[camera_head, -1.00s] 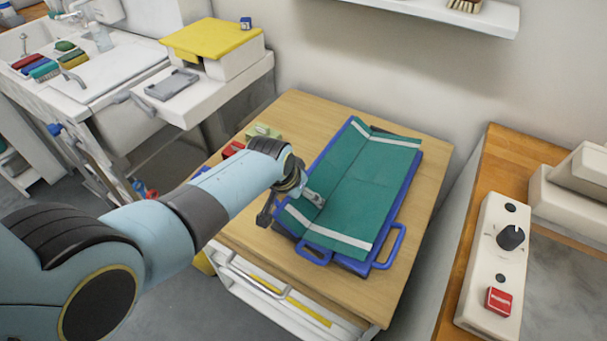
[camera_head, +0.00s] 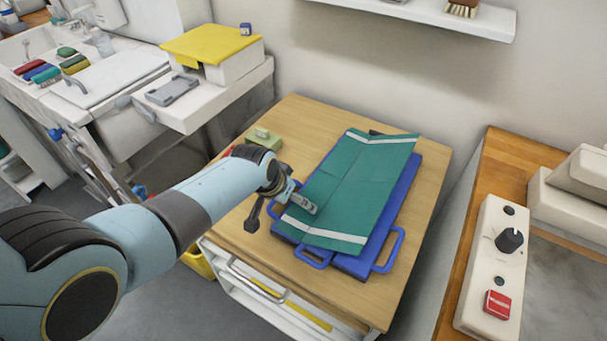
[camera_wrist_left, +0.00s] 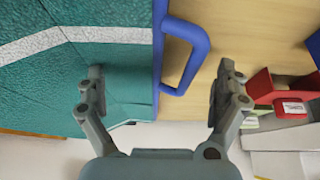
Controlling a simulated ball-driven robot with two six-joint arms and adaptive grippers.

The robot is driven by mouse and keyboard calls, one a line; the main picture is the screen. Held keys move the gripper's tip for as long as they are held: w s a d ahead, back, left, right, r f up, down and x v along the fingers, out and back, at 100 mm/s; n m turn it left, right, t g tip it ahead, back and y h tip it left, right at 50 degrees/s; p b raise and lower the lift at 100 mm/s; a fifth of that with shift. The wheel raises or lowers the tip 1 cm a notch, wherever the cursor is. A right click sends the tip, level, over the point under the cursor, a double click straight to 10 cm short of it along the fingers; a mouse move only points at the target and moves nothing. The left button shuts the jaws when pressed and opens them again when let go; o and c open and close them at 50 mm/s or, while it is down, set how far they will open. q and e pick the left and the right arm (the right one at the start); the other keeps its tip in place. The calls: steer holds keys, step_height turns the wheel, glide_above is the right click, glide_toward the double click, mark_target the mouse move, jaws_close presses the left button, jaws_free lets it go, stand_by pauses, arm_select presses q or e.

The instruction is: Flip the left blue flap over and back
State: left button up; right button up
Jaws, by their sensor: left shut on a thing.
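A green garment (camera_head: 345,190) with white bands lies spread on a blue folding board (camera_head: 398,205). It covers most of the board, and a blue strip shows along the right. The left blue flap (camera_wrist_left: 186,55) shows in the left wrist view as a blue edge with a looped handle beside the green cloth; in the head view the cloth and my gripper mostly hide it. My left gripper (camera_head: 279,208) is at the board's near left side, shut on this flap. In the left wrist view my gripper (camera_wrist_left: 160,95) has one finger over the cloth and one beyond the handle.
The board lies on a wooden-topped cabinet (camera_head: 290,120). A green block (camera_head: 264,141) and a red box (camera_wrist_left: 285,95) are near its left edge. A control box (camera_head: 495,265) with a black knob stands on the right counter.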

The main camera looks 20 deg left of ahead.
mark_target(273, 201)
arm_select(q)
steer(key=s+a+p, duration=0.1)
steer(key=s+a+r+p, duration=0.1)
steer(key=s, duration=0.1)
steer(key=shift+a+g, duration=0.25)
steer(key=shift+g, duration=0.15)
steer(key=shift+c, duration=0.8)
steer(key=r, duration=0.1)
steer(key=r+p, duration=0.1)
steer(key=shift+w+d+r, duration=0.25)
steer(key=shift+w+r, duration=0.05)
steer(key=shift+r, duration=0.05)
steer(key=c, duration=1.1)
steer(key=shift+w+d+r, duration=0.15)
steer(key=shift+r, duration=0.55)
